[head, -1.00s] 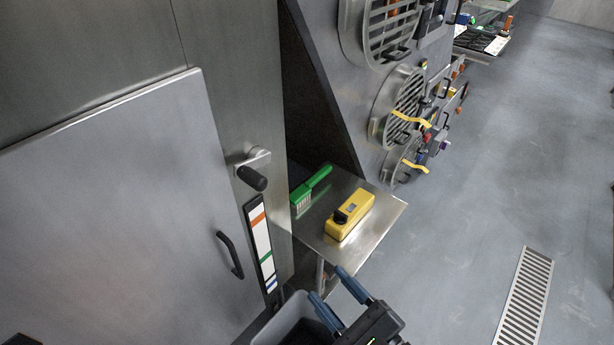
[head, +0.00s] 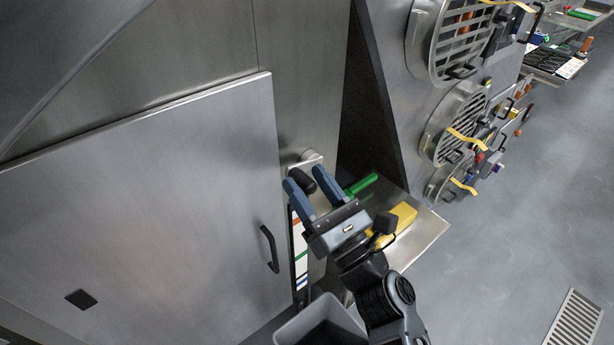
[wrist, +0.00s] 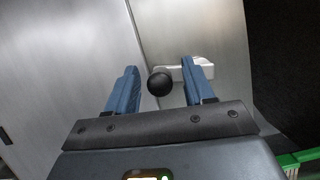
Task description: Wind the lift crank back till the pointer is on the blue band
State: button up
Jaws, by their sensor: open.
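The lift crank has a metal arm (head: 308,161) on the steel wall and a black handle (head: 301,181). My gripper (head: 305,177) is open, its two blue fingers on either side of the handle. In the wrist view the round black end of the handle (wrist: 160,84) sits between the fingers, with visible gaps, and the crank arm (wrist: 174,73) shows behind. The white gauge strip (head: 300,246) hangs below the crank, partly covered by my gripper. Its orange, green and blue bands show, blue (head: 302,283) near the bottom. I cannot make out the pointer.
A door with a black handle (head: 269,248) is left of the strip. A steel shelf (head: 424,242) at right carries a green brush (head: 362,184) and a yellow device (head: 404,216), partly behind my arm. A grey bin (head: 318,325) stands below.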

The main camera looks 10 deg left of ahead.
jog(key=shift+w+a+r, duration=0.2)
jog(key=shift+w+a, duration=0.1)
jog(key=shift+a, duration=0.05)
grip_shut()
dwell(0.3)
jog(key=shift+f, duration=0.1)
notch_tip(320, 180, down, 2)
jog(key=n+g+y+b, duration=0.1)
jog(key=n+b, duration=0.1)
jog(key=n+g+b, duration=0.1)
jog(key=n+b, duration=0.2)
jog(key=shift+y, duration=0.4)
jog(key=w+d+f+n+g+h+b, duration=0.2)
jog(key=n+g+b, duration=0.5)
jog(key=n, duration=1.4)
jog(key=shift+w+d+f+n+g+b, duration=0.45)
jog(key=shift+w+f+b, duration=0.6)
jog(key=shift+b, duration=0.75)
